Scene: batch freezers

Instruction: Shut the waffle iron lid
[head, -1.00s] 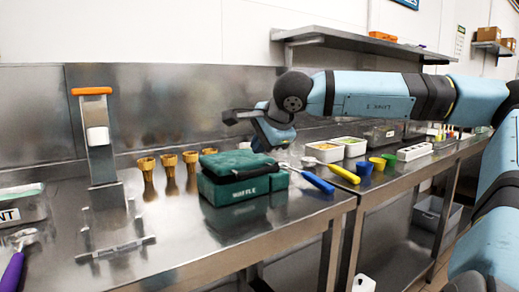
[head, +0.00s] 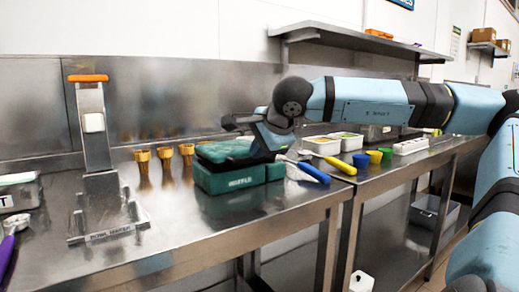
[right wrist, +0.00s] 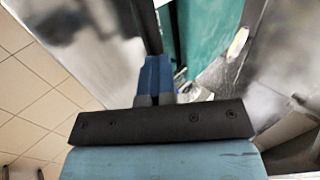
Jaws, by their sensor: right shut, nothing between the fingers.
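The waffle iron (head: 236,184) is a dark green box with a word on its front, standing on the steel counter left of my right arm. Its green lid (head: 222,151) lies low and nearly flat over the base; I cannot tell whether a small gap remains. In the right wrist view, a green surface (right wrist: 205,35), likely the waffle iron, shows beside the dark gripper. My left gripper is out of view.
Gold cones (head: 165,153) stand behind and left of the iron. A steel stand with an orange top (head: 88,78) is further left. A blue-handled tool (head: 313,173) and a yellow-handled one (head: 340,164) lie to the right.

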